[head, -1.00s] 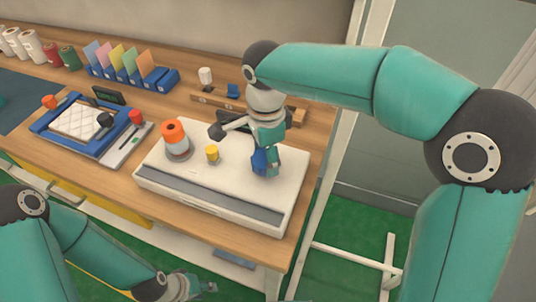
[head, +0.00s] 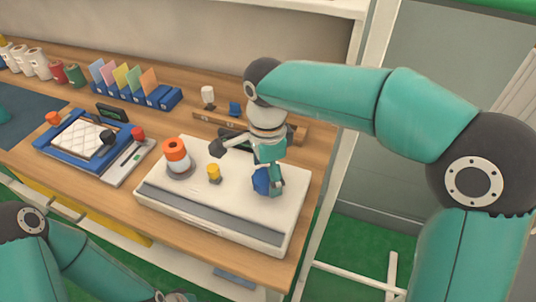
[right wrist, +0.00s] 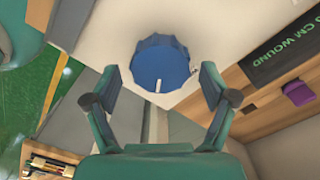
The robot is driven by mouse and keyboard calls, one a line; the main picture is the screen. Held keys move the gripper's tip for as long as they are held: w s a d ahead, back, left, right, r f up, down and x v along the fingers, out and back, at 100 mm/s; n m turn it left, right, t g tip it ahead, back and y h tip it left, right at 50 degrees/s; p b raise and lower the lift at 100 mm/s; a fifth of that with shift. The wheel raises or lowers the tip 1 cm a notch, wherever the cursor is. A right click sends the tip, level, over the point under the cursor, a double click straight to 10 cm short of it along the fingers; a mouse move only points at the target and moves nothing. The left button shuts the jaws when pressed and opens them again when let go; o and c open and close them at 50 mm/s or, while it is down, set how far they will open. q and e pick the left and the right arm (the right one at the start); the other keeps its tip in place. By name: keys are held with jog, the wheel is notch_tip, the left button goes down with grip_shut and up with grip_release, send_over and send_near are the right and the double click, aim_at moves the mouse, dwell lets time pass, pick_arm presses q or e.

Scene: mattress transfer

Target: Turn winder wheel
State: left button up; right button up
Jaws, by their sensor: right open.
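The winder is a white box-shaped machine (head: 200,205) on the wooden bench, with an orange-topped spool (head: 176,152) and a small yellow knob (head: 214,172) on top. Its blue winder wheel (head: 260,182) is partly hidden by my right gripper (head: 268,186) in the head view. In the right wrist view the round blue wheel (right wrist: 160,60) with a small white mark shows between the two open fingers (right wrist: 161,78), with gaps at both sides. My left gripper (head: 178,297) is cut off at the bottom edge of the head view, away from the winder.
A dark display (right wrist: 285,50) reading "0 CM WOUND" stands beside the wheel. A blue frame with a quilted white pad (head: 83,138) lies left of the winder. Colored cards in blue holders (head: 150,90) and thread spools stand behind. A wooden rail (head: 215,124) lies behind the winder.

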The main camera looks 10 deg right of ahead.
aim_at(267, 177)
notch_tip(267, 177, up, 11)
dwell(0.4)
dwell(0.4)
